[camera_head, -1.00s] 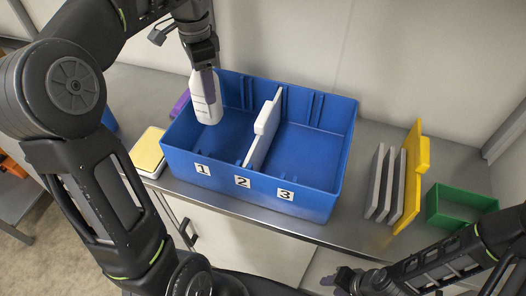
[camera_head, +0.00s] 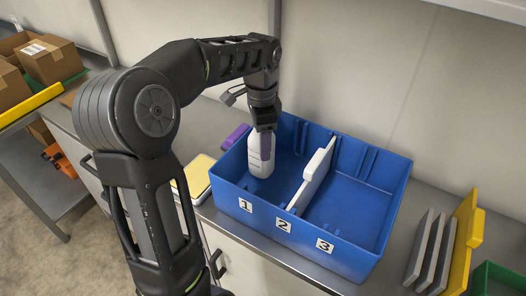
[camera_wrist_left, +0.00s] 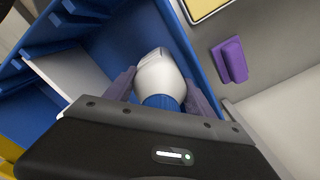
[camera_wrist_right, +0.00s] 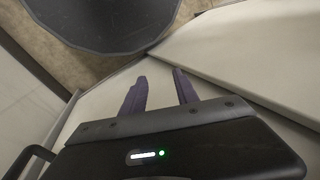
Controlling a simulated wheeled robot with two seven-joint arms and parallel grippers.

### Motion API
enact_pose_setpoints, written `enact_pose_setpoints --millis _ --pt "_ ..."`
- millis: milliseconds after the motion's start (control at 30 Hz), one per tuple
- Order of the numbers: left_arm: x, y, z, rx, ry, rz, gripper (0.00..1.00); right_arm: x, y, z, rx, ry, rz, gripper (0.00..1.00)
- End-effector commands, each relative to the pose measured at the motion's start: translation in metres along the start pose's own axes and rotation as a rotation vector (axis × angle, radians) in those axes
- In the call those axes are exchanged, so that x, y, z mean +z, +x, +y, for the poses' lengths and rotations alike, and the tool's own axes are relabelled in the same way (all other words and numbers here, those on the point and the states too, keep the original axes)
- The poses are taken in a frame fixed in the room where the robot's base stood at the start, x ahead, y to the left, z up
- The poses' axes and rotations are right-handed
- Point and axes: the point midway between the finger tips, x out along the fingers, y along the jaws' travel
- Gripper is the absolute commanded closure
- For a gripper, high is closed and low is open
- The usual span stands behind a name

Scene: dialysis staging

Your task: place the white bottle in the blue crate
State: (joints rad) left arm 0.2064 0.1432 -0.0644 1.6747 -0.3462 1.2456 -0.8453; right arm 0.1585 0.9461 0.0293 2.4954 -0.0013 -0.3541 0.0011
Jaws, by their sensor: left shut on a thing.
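The white bottle (camera_head: 260,156) is upright inside the left part of the blue crate (camera_head: 284,237), near label 1. My left gripper (camera_head: 263,128) is shut on the bottle near its top. In the left wrist view the bottle (camera_wrist_left: 160,78) sits between the two purple fingers (camera_wrist_left: 160,92), with its blue neck or cap toward the gripper. Whether its base touches the crate floor I cannot tell. My right gripper (camera_wrist_right: 160,92) shows only in the right wrist view, fingers apart and empty.
A white divider (camera_head: 312,180) splits the crate. A yellow-topped box (camera_head: 194,179) and a purple object (camera_head: 236,137) are left of it. Grey panels (camera_head: 433,250), a yellow panel (camera_head: 466,240) and a green bin (camera_head: 497,280) stand right. Cardboard boxes (camera_head: 50,60) sit far left.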

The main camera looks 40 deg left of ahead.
Motion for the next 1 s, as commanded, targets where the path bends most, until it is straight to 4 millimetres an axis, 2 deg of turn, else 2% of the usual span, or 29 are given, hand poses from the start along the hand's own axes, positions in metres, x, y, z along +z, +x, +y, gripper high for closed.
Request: enact_pose_setpoints --millis 200,500,900,933,1000 --pt "0.000 0.002 0.000 0.000 0.000 0.000 1.00 0.000 0.000 0.000 0.000 0.000 0.000 0.64" --pt "0.001 0.035 0.000 0.001 -0.001 0.000 1.00 0.000 -0.003 -0.001 0.000 0.000 0.000 0.64" --pt "0.000 0.041 0.000 -0.001 0.000 0.001 1.00 0.000 0.000 0.000 0.000 0.000 0.000 0.64" --pt "0.000 0.041 0.000 0.000 0.000 0.000 0.36 0.000 0.000 0.000 0.000 0.000 0.000 0.64" --pt "0.000 0.041 0.000 0.000 0.000 0.000 0.31 0.000 -0.001 0.000 0.000 0.000 0.000 0.64"
